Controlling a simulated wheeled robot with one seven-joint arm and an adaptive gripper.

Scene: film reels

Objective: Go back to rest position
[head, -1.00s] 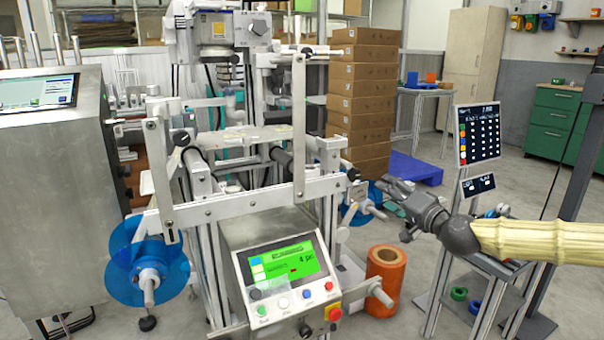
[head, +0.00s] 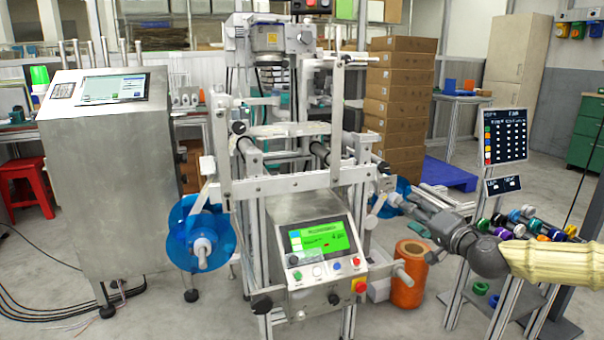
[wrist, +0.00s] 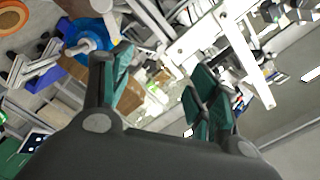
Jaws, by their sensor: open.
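My gripper (head: 392,198) is at the right of the machine in the head view, by the blue reel on its right side (head: 386,205). In the wrist view my gripper (wrist: 155,88) has its green-padded fingers spread apart with nothing between them. The fingertips are small in the head view, and I cannot tell whether they touch the machine. The film machine (head: 290,184) stands in the middle, with another blue reel (head: 190,234) on its left spindle and a lit green screen (head: 319,239).
An orange roll (head: 409,275) stands on the floor below my arm. A rack of coloured spools (head: 530,222) is close by my arm at the right. A steel cabinet (head: 105,190) and a red stool (head: 28,187) are at the left. Floor in front of the cabinet carries cables.

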